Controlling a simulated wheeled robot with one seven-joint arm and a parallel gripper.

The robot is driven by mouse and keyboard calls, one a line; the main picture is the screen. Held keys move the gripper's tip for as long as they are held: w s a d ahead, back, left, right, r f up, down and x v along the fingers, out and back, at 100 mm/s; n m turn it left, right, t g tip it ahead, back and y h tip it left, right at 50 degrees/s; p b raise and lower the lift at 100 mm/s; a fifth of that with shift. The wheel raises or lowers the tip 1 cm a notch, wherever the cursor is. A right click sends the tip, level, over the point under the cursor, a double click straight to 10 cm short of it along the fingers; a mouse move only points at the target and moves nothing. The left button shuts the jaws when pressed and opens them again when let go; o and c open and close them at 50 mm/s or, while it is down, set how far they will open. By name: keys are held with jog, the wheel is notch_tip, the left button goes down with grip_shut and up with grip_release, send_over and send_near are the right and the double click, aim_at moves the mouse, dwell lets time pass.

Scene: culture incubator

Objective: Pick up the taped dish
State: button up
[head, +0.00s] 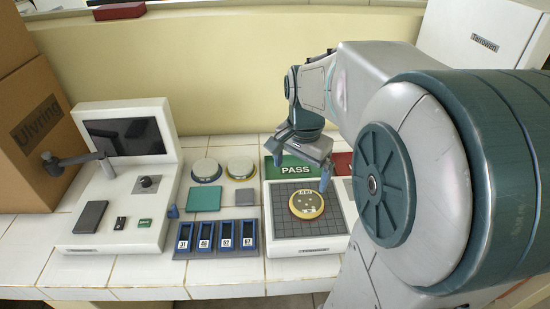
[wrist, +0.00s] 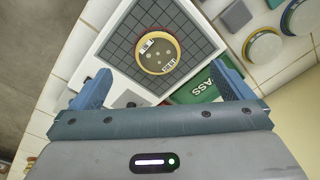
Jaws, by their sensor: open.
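The taped dish (head: 306,204) is a round dish with a yellow rim and a dark inside with pale spots. It lies on the dark gridded top of a white plate stand (head: 281,220). In the wrist view the dish (wrist: 158,51) shows white labels at its rim, ahead of my gripper and roughly between the lines of its fingers. My gripper (wrist: 163,88) has its two blue fingers wide apart with nothing between them. In the head view my gripper (head: 301,165) hangs above the back of the stand, apart from the dish.
A green PASS plate (head: 290,167) and a red plate (head: 343,165) lie behind the stand. Two lidded dishes (head: 207,171), a teal pad (head: 204,199) and numbered blue slots (head: 223,236) are to the left. A white device with a screen (head: 125,140) stands further left.

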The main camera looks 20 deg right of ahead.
jog(key=w+d+f+m, duration=0.2)
jog(key=w+d+m, duration=0.1)
jog(key=d+m, duration=0.1)
send_over(307, 202)
jog(key=shift+g, duration=0.4)
notch_tip(307, 202, down, 8)
jog(key=shift+w+a+r, duration=0.1)
jog(key=shift+a, duration=0.05)
jog(key=shift+f+p, duration=0.55)
jog(key=shift+f, duration=2.15)
jog(key=c, duration=1.1)
jog(key=shift+o, duration=0.2)
